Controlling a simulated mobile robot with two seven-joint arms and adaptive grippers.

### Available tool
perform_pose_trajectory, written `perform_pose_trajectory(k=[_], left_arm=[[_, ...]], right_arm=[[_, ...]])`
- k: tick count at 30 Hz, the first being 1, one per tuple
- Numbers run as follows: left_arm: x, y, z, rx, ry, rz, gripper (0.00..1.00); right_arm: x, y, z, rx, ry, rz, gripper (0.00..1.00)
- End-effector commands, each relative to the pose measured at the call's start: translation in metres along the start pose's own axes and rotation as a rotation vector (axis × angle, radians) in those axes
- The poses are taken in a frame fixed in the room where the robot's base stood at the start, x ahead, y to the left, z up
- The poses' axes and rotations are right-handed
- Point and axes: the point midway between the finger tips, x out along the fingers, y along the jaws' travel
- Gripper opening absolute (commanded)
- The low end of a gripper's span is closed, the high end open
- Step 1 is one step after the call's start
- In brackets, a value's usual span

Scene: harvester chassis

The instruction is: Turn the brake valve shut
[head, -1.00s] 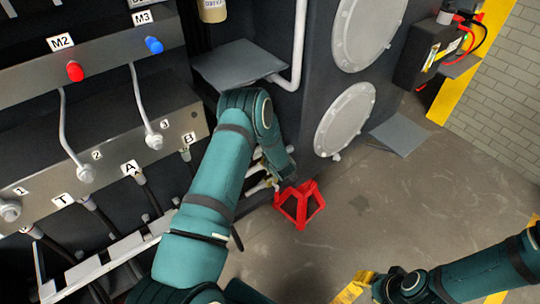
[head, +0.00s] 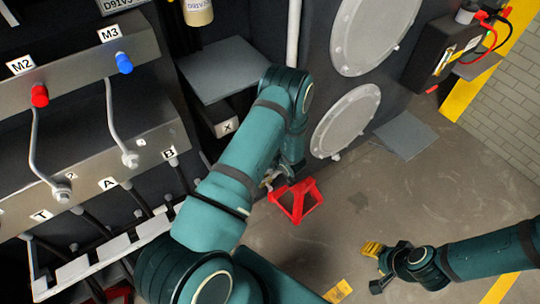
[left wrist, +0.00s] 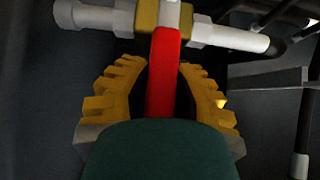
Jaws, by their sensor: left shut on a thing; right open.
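The brake valve shows in the left wrist view as a brass-coloured body (left wrist: 160,14) on a pale pipe (left wrist: 228,37), with a red lever (left wrist: 163,75) coming down toward the camera. My left gripper (left wrist: 160,80) has its yellow ribbed fingers on both sides of the red lever and is shut on it. In the head view my left arm hides most of this gripper and valve, low beside the dark machine. My right gripper (head: 372,267) is open and empty over the floor at the lower right.
A red stand (head: 296,201) is on the floor close to my left gripper. A manifold with a red knob (head: 40,95), a blue knob (head: 124,63) and several hoses fills the left. Round grey covers (head: 346,121) are on the machine side.

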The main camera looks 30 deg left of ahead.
Motion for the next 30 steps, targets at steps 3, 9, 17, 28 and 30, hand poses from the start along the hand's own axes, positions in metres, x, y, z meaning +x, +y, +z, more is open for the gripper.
perform_pose_trajectory(k=[3, 9, 17, 28, 30], left_arm=[[-0.002, 0.003, 0.001, 0.002, -0.002, 0.007, 0.00], [-0.002, 0.003, 0.002, 0.002, -0.004, 0.007, 0.31], [-0.001, 0.002, 0.001, 0.001, -0.002, 0.004, 0.54], [-0.029, 0.002, 0.001, 0.001, -0.002, 0.006, 0.54], [-0.043, 0.003, 0.001, 0.001, -0.003, 0.007, 0.54]], right_arm=[[0.000, 0.000, 0.000, 0.000, 0.000, 0.000, 0.47], [0.000, 0.000, 0.000, 0.000, 0.000, 0.000, 0.47], [0.000, 0.000, 0.000, 0.000, 0.000, 0.000, 0.47], [0.000, 0.000, 0.000, 0.000, 0.000, 0.000, 0.47], [0.000, 0.000, 0.000, 0.000, 0.000, 0.000, 0.47]])
